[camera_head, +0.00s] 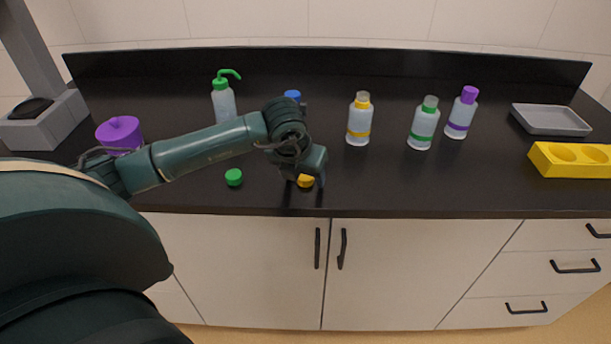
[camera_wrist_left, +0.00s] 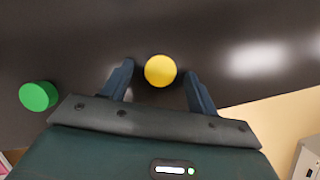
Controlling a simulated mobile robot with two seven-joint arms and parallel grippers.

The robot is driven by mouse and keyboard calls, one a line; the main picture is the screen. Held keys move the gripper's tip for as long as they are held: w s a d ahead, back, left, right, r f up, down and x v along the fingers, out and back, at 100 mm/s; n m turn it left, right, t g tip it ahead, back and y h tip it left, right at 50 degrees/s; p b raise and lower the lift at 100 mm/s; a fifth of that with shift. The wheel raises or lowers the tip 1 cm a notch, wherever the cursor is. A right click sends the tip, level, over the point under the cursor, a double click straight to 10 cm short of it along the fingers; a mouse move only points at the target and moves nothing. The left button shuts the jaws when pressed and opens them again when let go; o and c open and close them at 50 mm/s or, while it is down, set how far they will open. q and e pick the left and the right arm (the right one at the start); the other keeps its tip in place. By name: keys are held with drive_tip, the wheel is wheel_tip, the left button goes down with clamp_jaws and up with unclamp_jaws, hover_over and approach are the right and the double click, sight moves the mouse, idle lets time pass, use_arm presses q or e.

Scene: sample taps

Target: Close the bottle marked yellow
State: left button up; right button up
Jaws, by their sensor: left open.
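The bottle marked yellow (camera_head: 358,133) stands upright on the dark counter, with a yellow band and a yellow ring at its neck. Its top looks pale, with no full cap on it. A yellow cap (camera_head: 306,182) lies on the counter near the front edge; it also shows in the left wrist view (camera_wrist_left: 160,71). My left gripper (camera_head: 308,178) is over this cap, pointing down. In the left wrist view the gripper (camera_wrist_left: 158,69) is open, with one finger on each side of the cap and gaps visible. My right gripper is in neither view.
A green cap (camera_head: 233,177) lies left of the gripper. A green-marked bottle (camera_head: 422,130) and a purple-capped bottle (camera_head: 462,115) stand to the right. A green wash bottle (camera_head: 224,104) and a partly hidden blue-topped item (camera_head: 292,95) stand behind my arm. A yellow rack (camera_head: 570,172) and grey tray (camera_head: 550,120) are far right.

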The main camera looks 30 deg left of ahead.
sight(303, 179)
use_arm(q)
drive_tip(key=c, duration=1)
wheel_tip(303, 179, up, 10)
drive_tip(key=shift+r+b, duration=0.1)
drive_tip(key=shift+b, duration=0.4)
drive_tip(key=shift+c, duration=0.2)
